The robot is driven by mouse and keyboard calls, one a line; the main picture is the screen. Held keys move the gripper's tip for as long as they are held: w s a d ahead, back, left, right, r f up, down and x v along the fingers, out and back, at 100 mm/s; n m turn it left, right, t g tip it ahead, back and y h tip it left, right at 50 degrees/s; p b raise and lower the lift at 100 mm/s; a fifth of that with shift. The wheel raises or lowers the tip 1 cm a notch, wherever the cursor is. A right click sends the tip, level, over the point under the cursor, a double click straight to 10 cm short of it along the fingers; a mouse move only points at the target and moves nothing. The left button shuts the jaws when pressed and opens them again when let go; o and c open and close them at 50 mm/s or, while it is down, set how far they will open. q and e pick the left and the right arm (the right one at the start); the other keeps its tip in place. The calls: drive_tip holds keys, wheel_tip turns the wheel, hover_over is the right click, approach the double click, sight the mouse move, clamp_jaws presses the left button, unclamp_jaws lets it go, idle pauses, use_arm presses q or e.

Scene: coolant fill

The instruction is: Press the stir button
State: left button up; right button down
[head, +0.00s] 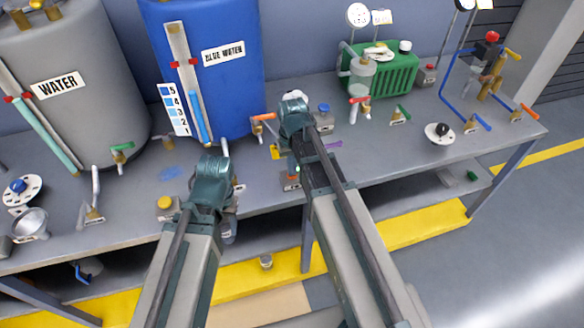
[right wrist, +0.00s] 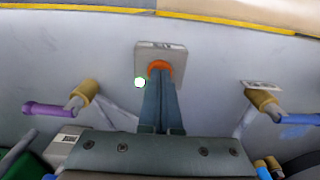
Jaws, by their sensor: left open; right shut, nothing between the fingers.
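In the right wrist view, a small grey box (right wrist: 174,53) carries an orange-red button (right wrist: 160,67). A bright green-white light (right wrist: 139,82) shows beside the button. My right gripper (right wrist: 160,78) is shut and empty. Its fingertips overlap the lower part of the button; whether they touch or press it I cannot tell. In the head view, the box (head: 291,184) shows near the bench's front edge, with its top mostly hidden by my right gripper (head: 292,165). My left gripper (head: 229,234) hangs by the bench's front edge, open, with its fingers mostly hidden by my arm.
A purple-handled valve (right wrist: 52,108) and a blue-handled valve (right wrist: 292,119) flank the box. A blue tank (head: 225,85) and a grey tank (head: 75,110) stand on the bench (head: 385,150). A yellow button (head: 165,203) is to the left. A green unit (head: 390,75) stands at the back right.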

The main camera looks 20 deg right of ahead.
wheel_tip(320, 180, up, 14)
drive_tip(key=p, duration=1.4)
drive_tip(key=s+a+f+n+h+b, duration=0.1)
drive_tip(key=s+a+f+n+b, duration=0.2)
drive_tip(key=s+a, duration=0.7)
drive_tip(key=s, duration=0.4)
drive_tip(key=shift+s+a+f, duration=0.25)
drive_tip(key=shift+s+f, duration=0.05)
drive_tip(key=shift+f, duration=0.05)
drive_tip(key=shift+a, duration=0.1)
